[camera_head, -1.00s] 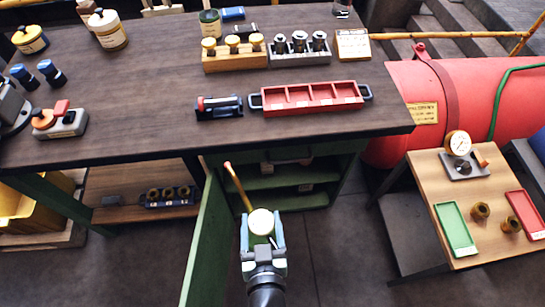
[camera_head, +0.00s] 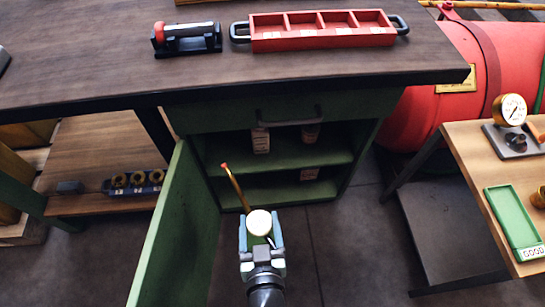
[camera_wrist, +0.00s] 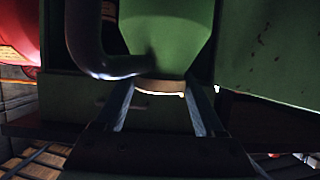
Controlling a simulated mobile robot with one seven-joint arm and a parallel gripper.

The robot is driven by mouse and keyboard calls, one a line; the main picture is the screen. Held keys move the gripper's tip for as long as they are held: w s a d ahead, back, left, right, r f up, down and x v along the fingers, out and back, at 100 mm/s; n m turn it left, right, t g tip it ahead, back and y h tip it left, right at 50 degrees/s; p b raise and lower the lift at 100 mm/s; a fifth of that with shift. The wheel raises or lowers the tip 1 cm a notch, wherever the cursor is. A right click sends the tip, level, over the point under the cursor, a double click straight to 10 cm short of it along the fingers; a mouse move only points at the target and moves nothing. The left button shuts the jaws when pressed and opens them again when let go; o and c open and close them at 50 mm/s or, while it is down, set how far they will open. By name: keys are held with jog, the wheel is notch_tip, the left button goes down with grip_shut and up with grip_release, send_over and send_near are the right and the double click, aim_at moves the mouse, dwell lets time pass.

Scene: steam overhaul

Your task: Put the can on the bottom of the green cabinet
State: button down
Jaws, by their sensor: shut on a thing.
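My gripper (camera_head: 261,238) is shut on the can (camera_head: 258,222), which shows a pale round top and a long thin spout with a red tip. The can stands just in front of the green cabinet (camera_head: 271,111), outside it. In the wrist view the green can (camera_wrist: 165,30) sits between the fingers of my gripper (camera_wrist: 160,100), with a dark curved handle or spout beside it. The cabinet's door (camera_head: 172,235) is swung open on the left. The cabinet has a drawer front above, a middle shelf and a bottom level. The can partly hides the opening.
Small boxes or jars (camera_head: 260,140) stand on the middle shelf, and one stands on the bottom level at right (camera_head: 310,174). The workbench top (camera_head: 110,60) overhangs the cabinet. A small wooden table (camera_head: 475,165) and a red tank (camera_head: 420,105) are at right.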

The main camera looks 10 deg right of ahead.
notch_tip(320, 180, down, 41)
jog(key=h+b, duration=0.1)
jog(key=b, duration=3.3)
jog(key=shift+s+a+f+m+b, duration=0.15)
jog(key=shift+s+a+m+b, duration=0.15)
jog(key=shift+s+a+m, duration=0.1)
jog(key=shift+w+f+m+h, duration=0.1)
jog(key=shift+w+m+h, duration=0.3)
jog(key=shift+w, duration=0.25)
